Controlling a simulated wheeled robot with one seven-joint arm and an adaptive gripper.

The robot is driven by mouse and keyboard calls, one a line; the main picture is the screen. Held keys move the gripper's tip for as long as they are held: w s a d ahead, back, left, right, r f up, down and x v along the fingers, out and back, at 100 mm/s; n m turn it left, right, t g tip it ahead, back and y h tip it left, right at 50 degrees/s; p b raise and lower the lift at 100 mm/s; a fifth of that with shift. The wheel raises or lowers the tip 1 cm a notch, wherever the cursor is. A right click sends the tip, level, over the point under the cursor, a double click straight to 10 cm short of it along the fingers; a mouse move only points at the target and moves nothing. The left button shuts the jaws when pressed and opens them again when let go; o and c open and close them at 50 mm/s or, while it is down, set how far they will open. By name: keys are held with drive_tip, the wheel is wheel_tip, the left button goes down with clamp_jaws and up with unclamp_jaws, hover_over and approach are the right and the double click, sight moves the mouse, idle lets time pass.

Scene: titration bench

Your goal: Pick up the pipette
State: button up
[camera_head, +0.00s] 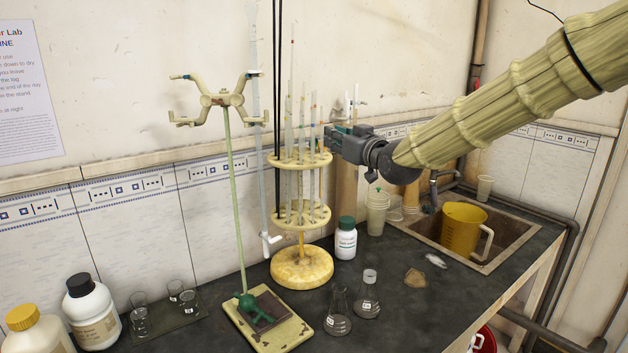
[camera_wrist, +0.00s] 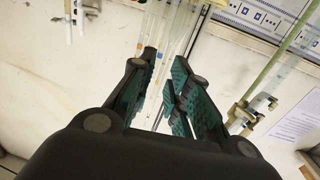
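Several thin glass pipettes (camera_head: 289,120) stand upright in a round, cream-yellow pipette stand (camera_head: 302,268) with two perforated discs. My gripper (camera_head: 333,138) reaches in from the right, level with the pipettes' upper parts and just above the stand's top disc. In the wrist view my gripper (camera_wrist: 165,62) shows two green-padded fingers with a gap between them. The pipettes (camera_wrist: 178,30) appear at and beyond the fingertips. I see no pipette clearly clamped, and I cannot tell whether one lies between the fingers.
A burette stand (camera_head: 228,170) with a clamp and a burette (camera_head: 257,170) is left of the pipette stand. A green-capped bottle (camera_head: 346,240) and conical flasks (camera_head: 338,322) stand close by. A sink with a yellow jug (camera_head: 462,228) is at right.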

drive_tip(key=p+x, duration=0.5)
drive_tip(key=x, duration=0.5)
drive_tip(key=shift+w+a, duration=0.15)
drive_tip(key=shift+r, duration=0.15)
clamp_jaws()
